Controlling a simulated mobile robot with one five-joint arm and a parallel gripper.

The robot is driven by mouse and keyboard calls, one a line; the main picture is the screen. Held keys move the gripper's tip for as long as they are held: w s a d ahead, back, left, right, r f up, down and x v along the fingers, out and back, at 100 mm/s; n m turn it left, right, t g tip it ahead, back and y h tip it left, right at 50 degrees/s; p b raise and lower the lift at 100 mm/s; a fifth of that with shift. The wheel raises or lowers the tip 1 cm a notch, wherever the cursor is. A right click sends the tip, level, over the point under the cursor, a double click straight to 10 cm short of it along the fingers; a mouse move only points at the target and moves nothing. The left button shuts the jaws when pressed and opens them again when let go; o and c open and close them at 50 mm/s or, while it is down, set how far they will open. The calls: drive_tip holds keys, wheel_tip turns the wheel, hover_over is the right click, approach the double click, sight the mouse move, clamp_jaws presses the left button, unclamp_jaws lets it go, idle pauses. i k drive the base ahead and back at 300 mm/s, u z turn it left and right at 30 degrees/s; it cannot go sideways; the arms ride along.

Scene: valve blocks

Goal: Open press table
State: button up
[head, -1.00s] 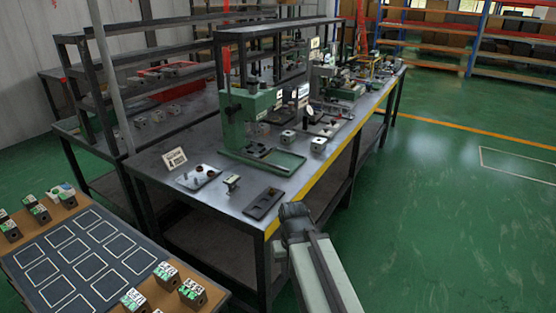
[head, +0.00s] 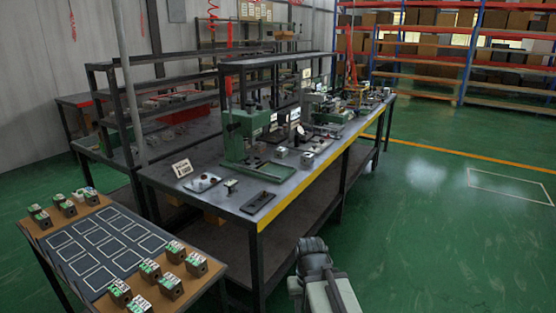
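The press table is the long grey workbench (head: 222,203) with a yellow front edge, in the middle of the head view. A green press (head: 236,137) stands on it, with a green tray (head: 262,171) at its base. A small tent sign (head: 182,168) stands on the near left of the bench. My arm reaches up from the bottom of the picture, right of the bench's near corner and apart from it. My gripper (head: 311,246) is at its upper end; its fingers do not show clearly, and I see nothing held.
A wooden table (head: 55,243) with a dark marked mat (head: 107,242) and several small valve blocks (head: 196,263) stands at the near left. A black tray (head: 259,201) lies on the bench's near end. Green floor (head: 430,240) is clear to the right. Shelves (head: 465,60) stand behind.

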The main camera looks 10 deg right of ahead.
sight(254, 162)
drive_tip(key=z, duration=0.45)
drive_tip(key=i, duration=0.9)
drive_tip(key=u, duration=0.6)
